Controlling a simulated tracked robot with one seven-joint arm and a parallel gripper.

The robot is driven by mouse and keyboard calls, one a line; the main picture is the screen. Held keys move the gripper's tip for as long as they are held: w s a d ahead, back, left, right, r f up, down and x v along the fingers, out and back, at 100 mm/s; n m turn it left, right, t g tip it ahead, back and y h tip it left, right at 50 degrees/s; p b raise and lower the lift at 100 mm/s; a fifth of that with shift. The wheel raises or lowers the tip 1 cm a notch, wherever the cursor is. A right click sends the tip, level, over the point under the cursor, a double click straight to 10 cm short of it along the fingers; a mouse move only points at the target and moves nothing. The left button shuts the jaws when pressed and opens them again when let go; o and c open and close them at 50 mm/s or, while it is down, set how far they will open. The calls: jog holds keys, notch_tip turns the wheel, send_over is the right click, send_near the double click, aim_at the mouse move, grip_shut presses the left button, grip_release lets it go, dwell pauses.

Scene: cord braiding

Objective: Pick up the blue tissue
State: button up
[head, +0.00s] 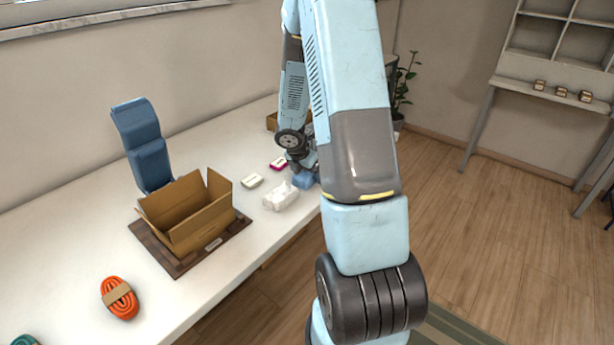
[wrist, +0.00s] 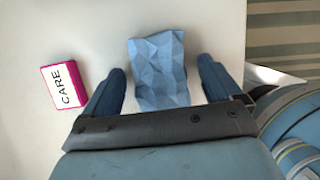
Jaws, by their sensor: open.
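The blue tissue (wrist: 160,72) is a crumpled, faceted light-blue piece lying on the white table. In the wrist view it sits between the two fingers of my gripper (wrist: 160,85), with a gap to each finger. My gripper is open. In the head view a small part of the blue tissue (head: 306,180) shows below my gripper (head: 300,165), near the table's front edge. Most of the gripper there is hidden behind my own arm.
A pink-edged "CARE" box (wrist: 64,86) lies left of the left finger. A white crumpled tissue (head: 281,196) and a pale green-edged box (head: 252,181) lie nearby. An open cardboard box (head: 190,218) stands on a brown board (head: 168,254). An orange cord bundle (head: 119,298) lies farther left.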

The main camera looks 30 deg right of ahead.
aim_at(308, 177)
jog(key=c, duration=1)
jog(key=shift+r, duration=0.45)
notch_tip(308, 177, up, 3)
jog(key=shift+f, duration=0.1)
jog(key=s+r, duration=0.3)
jog(key=s, duration=0.1)
jog(key=s+a+r, duration=0.1)
jog(key=s+r, duration=0.2)
jog(key=s, duration=0.2)
jog(key=s+r, duration=0.3)
jog(key=s, duration=0.2)
jog(key=shift+a+r, duration=0.25)
jog(key=shift+r, duration=0.15)
